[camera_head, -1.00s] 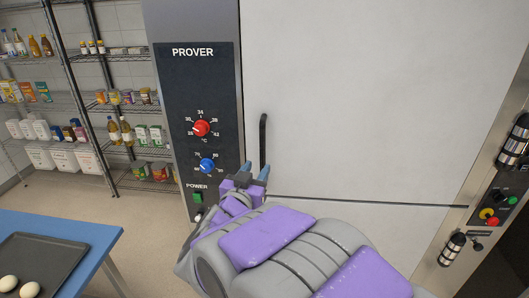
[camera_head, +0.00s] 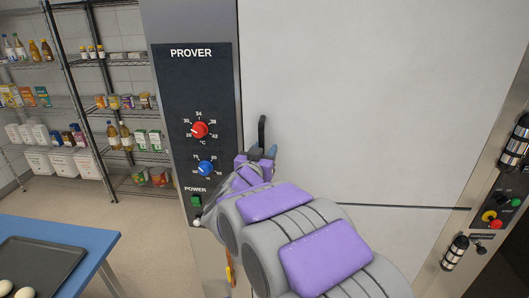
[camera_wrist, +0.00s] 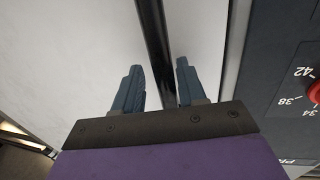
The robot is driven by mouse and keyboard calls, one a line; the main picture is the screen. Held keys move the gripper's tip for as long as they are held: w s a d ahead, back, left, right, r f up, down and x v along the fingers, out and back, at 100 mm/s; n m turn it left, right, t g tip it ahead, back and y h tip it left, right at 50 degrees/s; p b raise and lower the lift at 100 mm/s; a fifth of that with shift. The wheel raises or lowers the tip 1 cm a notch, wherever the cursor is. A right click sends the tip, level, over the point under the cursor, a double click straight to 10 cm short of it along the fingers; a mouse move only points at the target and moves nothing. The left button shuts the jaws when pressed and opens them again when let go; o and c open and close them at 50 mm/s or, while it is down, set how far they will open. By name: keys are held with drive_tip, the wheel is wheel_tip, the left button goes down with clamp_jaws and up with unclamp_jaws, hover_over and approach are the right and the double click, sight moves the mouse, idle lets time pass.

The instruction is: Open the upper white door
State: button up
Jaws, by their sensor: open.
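The upper white door (camera_head: 380,100) is a large flat panel right of the prover's control panel, and it looks shut. Its black vertical handle (camera_head: 262,131) is near its left edge. My gripper (camera_head: 262,153) is at the handle and hides its lower part. In the wrist view the handle bar (camera_wrist: 153,40) runs between the two blue fingers of my gripper (camera_wrist: 159,82). The fingers are open, with gaps to the bar; I cannot tell how deep the bar sits between them.
The prover control panel (camera_head: 193,100) with red and blue knobs is just left of the handle. A lower white door (camera_head: 400,235) is below the seam. A blue table (camera_head: 85,240) with a dark tray (camera_head: 45,270) stands at lower left. Shelves stand behind; oven controls (camera_head: 490,215) are at right.

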drive_tip(key=shift+a+f, duration=0.2)
drive_tip(key=shift+a, duration=0.5)
drive_tip(key=shift+c, duration=2.1)
drive_tip(key=shift+d, duration=0.4)
drive_tip(key=shift+c, duration=1.4)
drive_tip(key=shift+a, duration=0.1)
clamp_jaws()
drive_tip(key=shift+s, duration=0.1)
